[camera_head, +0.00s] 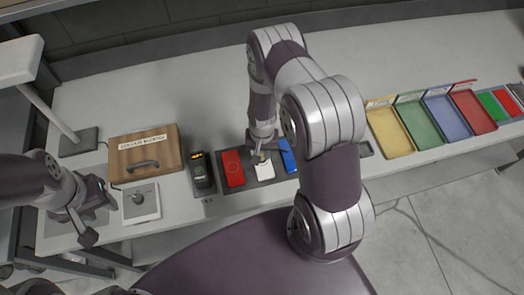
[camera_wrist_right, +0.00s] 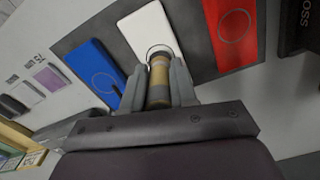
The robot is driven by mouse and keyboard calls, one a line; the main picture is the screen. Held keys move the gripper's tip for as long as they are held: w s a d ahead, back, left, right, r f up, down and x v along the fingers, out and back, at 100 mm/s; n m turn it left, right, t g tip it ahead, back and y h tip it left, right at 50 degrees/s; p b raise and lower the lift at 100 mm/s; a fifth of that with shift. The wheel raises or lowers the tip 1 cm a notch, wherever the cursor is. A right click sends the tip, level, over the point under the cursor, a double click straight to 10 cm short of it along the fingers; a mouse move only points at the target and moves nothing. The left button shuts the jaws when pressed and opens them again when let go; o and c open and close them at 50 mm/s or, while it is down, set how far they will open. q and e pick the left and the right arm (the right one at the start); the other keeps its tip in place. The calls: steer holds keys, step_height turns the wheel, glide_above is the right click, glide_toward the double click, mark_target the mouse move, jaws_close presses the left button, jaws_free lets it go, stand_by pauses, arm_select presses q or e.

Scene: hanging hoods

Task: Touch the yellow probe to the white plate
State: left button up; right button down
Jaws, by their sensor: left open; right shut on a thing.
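The yellow probe (camera_wrist_right: 159,78) is a short cylinder held between the fingers of my right gripper (camera_wrist_right: 160,88) in the right wrist view. Its far end overlaps the circle on the white plate (camera_wrist_right: 146,32); I cannot tell whether it touches. In the head view the white plate (camera_head: 265,171) lies between a red plate (camera_head: 233,170) and a blue plate (camera_head: 288,157), with my right gripper (camera_head: 258,155) over its upper part. The probe is mostly hidden there. My left gripper (camera_head: 86,226) is open and empty at the table's left front, away from the plates.
A black meter (camera_head: 203,175) stands left of the plates' dark mat. Further left are a wooden box (camera_head: 146,153) with a handle, a knob unit (camera_head: 141,201) and a lamp (camera_head: 78,142). Yellow (camera_head: 390,130), green, blue and red trays stand at the right.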

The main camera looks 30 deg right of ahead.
steer(key=shift+s+f+b, duration=0.1)
steer(key=shift+f+b, duration=0.4)
steer(key=shift+f, duration=0.05)
stand_by(1.4)
step_height(320, 180, up, 7)
steer(key=p, duration=0.5)
steer(key=shift+r+p, duration=0.1)
steer(key=shift+p, duration=0.3)
